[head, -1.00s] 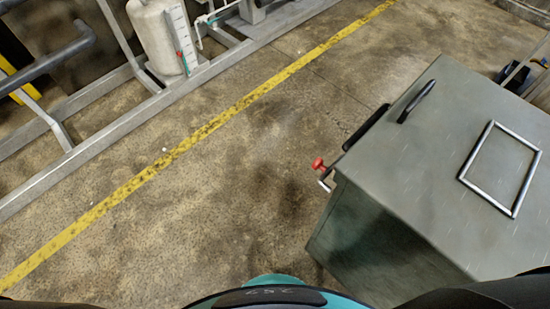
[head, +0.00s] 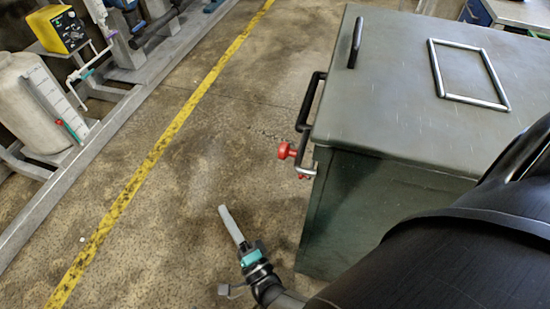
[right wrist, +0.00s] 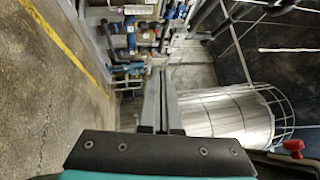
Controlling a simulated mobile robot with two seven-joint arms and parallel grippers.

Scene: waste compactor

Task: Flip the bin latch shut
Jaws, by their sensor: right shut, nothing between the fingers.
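The bin (head: 410,110) is a grey-green metal box with a flat lid on the right of the head view. Its latch is a red knob (head: 285,150) on a small metal bracket (head: 306,172) at the bin's near left corner, sticking out to the left. The red knob also shows at the right edge of the right wrist view (right wrist: 293,145). My right gripper (head: 224,208) is shut and empty, below and left of the knob in the head view and apart from it. Its closed fingers also show in the right wrist view (right wrist: 161,72). My left gripper is not in view.
A black handle (head: 308,100) juts from the bin's left side. The lid carries another handle (head: 355,43) and a metal frame (head: 468,74). Piping and a pale tank (head: 38,100) stand at the left. The floor between, with a yellow line (head: 160,143), is clear.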

